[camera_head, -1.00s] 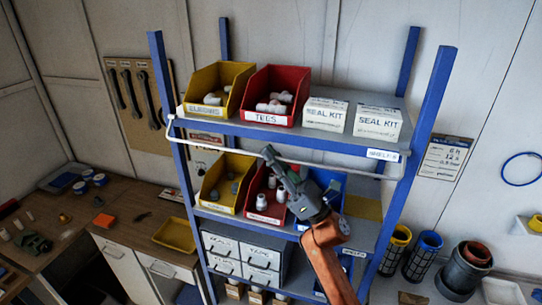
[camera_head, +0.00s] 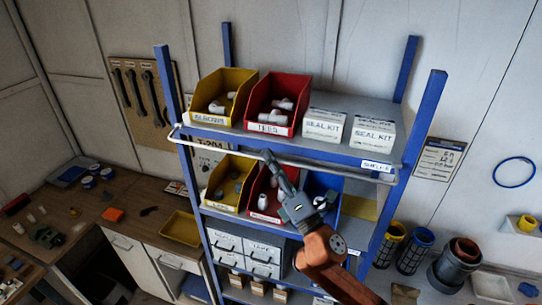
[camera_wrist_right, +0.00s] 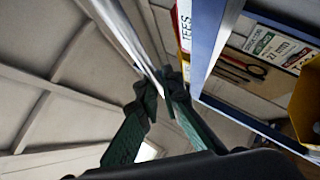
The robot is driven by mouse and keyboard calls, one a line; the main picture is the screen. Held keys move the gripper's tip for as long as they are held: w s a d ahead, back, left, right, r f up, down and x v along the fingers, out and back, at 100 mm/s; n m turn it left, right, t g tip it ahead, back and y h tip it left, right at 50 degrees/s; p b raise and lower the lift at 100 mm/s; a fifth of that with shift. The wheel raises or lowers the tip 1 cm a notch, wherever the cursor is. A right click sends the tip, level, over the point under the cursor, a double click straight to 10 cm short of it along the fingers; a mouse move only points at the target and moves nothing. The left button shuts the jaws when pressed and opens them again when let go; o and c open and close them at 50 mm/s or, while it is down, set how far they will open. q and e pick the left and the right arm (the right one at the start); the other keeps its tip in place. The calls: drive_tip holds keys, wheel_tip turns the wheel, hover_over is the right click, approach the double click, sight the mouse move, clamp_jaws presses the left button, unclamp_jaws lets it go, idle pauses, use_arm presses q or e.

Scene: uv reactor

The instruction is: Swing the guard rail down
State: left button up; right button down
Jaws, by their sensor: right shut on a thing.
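The guard rail (camera_head: 330,168) is a thin white bar with bent ends. It runs across the front of the blue shelf rack, just below the upper shelf's front edge. My right gripper (camera_head: 266,155) reaches up from the lower right and is shut on the rail near its middle. In the right wrist view the rail (camera_wrist_right: 130,38) passes between the dark green fingers (camera_wrist_right: 160,88). The fingers hide a short stretch of it. My left gripper is not in view.
The upper shelf holds a yellow bin (camera_head: 218,97), a red bin (camera_head: 275,104) and two seal kit boxes (camera_head: 323,126). More bins sit on the shelf below, partly behind my right arm. A workbench (camera_head: 95,220) stands at left. Pipes and cylinders (camera_head: 414,250) stand at right.

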drive_tip(key=m+h, duration=0.1)
drive_tip(key=r+m+h, duration=0.1)
drive_tip(key=shift+s+r+m, duration=0.15)
drive_tip(key=shift+r+m, duration=0.15)
drive_tip(key=shift+m, duration=0.1)
drive_tip(key=shift+w+r+m+g+h, duration=0.2)
drive_tip(key=shift+r+m+g+h, duration=0.25)
drive_tip(key=shift+m+h, duration=0.55)
drive_tip(key=shift+r, duration=0.1)
